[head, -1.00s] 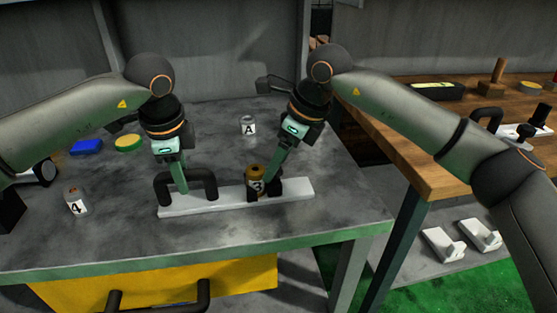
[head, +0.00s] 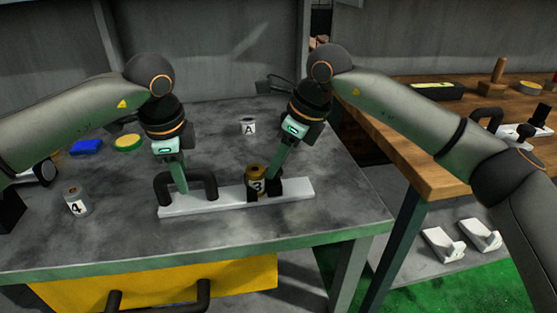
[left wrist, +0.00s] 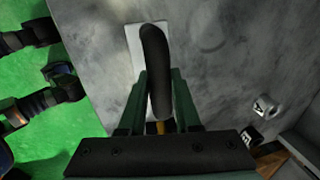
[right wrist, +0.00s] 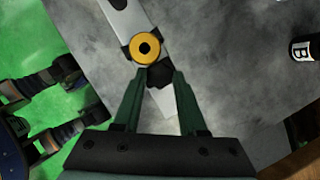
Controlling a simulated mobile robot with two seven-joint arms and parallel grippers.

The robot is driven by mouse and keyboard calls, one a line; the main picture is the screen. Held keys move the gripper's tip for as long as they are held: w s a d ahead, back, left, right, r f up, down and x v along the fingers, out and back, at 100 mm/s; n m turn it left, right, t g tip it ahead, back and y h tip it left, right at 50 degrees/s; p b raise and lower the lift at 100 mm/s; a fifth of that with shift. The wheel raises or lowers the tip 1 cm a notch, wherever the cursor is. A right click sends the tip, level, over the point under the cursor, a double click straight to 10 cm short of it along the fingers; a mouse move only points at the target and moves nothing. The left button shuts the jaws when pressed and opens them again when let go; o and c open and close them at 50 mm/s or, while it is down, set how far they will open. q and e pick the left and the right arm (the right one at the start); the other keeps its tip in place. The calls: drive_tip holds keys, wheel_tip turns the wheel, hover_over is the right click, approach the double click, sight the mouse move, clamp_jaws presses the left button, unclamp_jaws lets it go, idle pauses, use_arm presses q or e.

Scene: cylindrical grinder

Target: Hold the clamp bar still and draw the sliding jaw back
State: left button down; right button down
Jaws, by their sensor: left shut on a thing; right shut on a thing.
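The clamp bar (head: 225,199) is a long white bar lying on the grey bench top, with a black loop handle (head: 190,181) at its left end. My left gripper (head: 182,190) is shut on this handle; the left wrist view shows the handle (left wrist: 155,75) between the fingers. A jar marked 3 (head: 256,182) stands at the bar between black jaw blocks. My right gripper (head: 270,178) is shut on the black sliding jaw (right wrist: 159,75) on the jar's right side. In the right wrist view the jaw sits close against the jar's yellow-orange top (right wrist: 146,49); I cannot tell whether they touch.
A jar marked 4 (head: 76,202) stands left of the bar, and a jar marked A (head: 248,127) stands behind it. Blue (head: 86,146) and yellow-green (head: 128,142) items lie at back left. Bare bench lies right of the bar, before a wooden table (head: 400,155).

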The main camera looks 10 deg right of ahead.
idle(0.8)
use_arm(q)
drive_tip(key=shift+a, duration=0.1)
use_arm(e)
drive_tip(key=shift+d, duration=2.05)
drive_tip(key=shift+c, duration=2.2)
unclamp_jaws()
drive_tip(key=shift+a, duration=0.1)
drive_tip(key=v, duration=1.2)
use_arm(q)
drive_tip(key=c, duration=0.5)
unclamp_jaws()
drive_tip(key=shift+r, duration=0.15)
